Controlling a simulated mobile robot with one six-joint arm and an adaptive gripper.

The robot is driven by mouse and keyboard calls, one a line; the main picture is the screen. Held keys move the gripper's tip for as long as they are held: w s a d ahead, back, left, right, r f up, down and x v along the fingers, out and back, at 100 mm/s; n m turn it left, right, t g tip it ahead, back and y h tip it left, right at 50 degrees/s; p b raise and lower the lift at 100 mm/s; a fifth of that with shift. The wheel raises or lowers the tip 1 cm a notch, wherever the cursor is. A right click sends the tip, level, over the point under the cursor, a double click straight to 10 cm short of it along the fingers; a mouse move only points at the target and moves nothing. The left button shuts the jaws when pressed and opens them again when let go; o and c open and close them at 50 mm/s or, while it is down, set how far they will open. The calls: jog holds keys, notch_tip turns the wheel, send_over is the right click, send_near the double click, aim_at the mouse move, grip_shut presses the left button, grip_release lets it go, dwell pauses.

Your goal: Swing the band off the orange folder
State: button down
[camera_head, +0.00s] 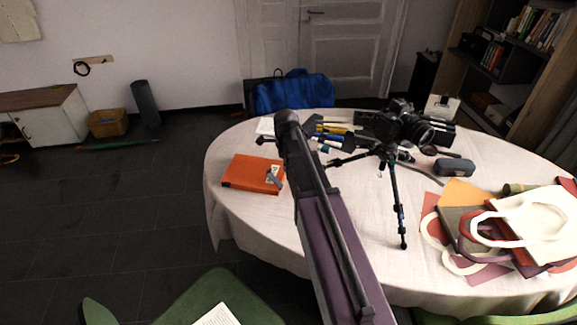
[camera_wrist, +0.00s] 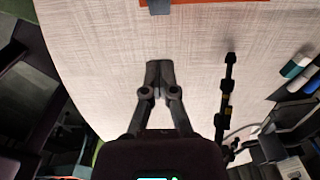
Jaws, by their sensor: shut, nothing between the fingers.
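The orange folder (camera_head: 248,174) lies flat near the left edge of the round table. A short grey band (camera_head: 274,178) lies across its right part and hangs at its near edge. In the wrist view the folder's edge (camera_wrist: 215,3) shows only as a strip at the top, with the grey band (camera_wrist: 159,6) over it. My gripper (camera_wrist: 160,72) is shut and empty, over bare tablecloth, apart from the folder and band. In the head view my arm hides most of the gripper.
A tripod with a camera (camera_head: 392,165) stands right of my arm; one leg (camera_wrist: 227,85) is close right of my gripper. Pens (camera_head: 333,130) lie behind. Folders and a white bag (camera_head: 535,222) fill the right side. Bare tablecloth (camera_head: 250,215) lies in front of the folder.

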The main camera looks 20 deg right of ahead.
jog(key=shift+s+d+f, duration=0.2)
jog(key=shift+s+d, duration=0.15)
jog(key=shift+d, duration=0.15)
jog(key=shift+d, duration=0.1)
dwell(0.3)
jog(key=shift+s+d+f+b, duration=0.3)
jog(key=shift+s+d+b, duration=0.05)
jog(key=shift+d+b, duration=0.1)
jog(key=shift+s+d, duration=0.1)
dwell(0.5)
jog(key=shift+s+d+f+b, duration=0.25)
jog(key=shift+d+f+b, duration=0.15)
jog(key=shift+d, duration=0.05)
jog(key=shift+s+d+f, duration=0.1)
jog(key=shift+f, duration=0.05)
dwell(0.4)
jog(key=shift+s+d+f+b, duration=0.2)
jog(key=shift+d+f+b, duration=0.15)
jog(key=shift+b, duration=0.15)
